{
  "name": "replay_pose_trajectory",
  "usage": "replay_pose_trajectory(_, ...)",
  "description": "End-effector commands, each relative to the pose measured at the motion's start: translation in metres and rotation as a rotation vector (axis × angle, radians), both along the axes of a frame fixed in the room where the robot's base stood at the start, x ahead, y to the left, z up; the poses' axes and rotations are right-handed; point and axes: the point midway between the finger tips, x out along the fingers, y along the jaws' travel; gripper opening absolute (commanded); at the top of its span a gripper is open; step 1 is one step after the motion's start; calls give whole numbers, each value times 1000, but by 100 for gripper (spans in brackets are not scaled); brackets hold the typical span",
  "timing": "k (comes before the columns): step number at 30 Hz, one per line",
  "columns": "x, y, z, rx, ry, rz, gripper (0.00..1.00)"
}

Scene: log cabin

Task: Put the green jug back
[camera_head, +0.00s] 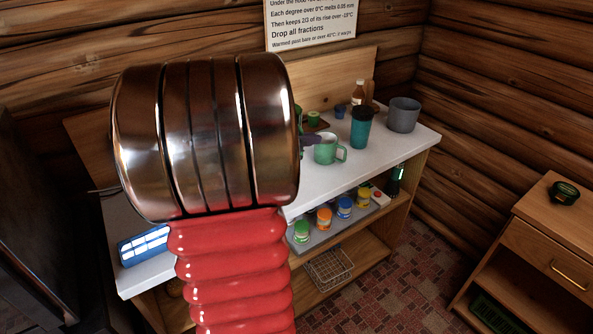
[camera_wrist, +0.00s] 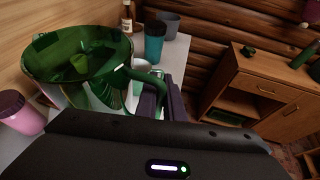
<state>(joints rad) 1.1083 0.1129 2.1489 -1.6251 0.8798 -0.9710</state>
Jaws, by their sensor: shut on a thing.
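The green jug (camera_wrist: 75,62) is large and see-through in the left of the wrist view, with its open top showing. Its handle (camera_wrist: 143,84) stands out to the right and runs down to the dark fingers of my gripper (camera_wrist: 156,100). My gripper is shut on the jug, at the handle. Inside or through the jug I see blurred green shapes and cannot tell which. In the head view my arm hides most or all of the jug. I cannot tell whether the jug's base touches the counter.
On the white counter (camera_head: 410,152) stand a pale green mug (camera_head: 326,149), a teal tumbler (camera_head: 361,128), a brown bottle (camera_head: 357,93) and a grey pot (camera_head: 403,115). A pink cup (camera_wrist: 18,112) is near the jug. Several coloured jars sit on the shelf below. A wooden cabinet (camera_head: 545,225) stands right.

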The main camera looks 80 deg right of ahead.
Motion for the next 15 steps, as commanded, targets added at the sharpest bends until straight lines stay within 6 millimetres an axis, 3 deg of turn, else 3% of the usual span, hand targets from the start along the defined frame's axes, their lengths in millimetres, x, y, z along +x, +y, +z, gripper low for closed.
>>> replay_pose_trajectory(9, 1, 0, -45, 1, 2, 2, 0)
replay_pose_trajectory(15, 1, 0, -49, -2, 0, 3, 0)
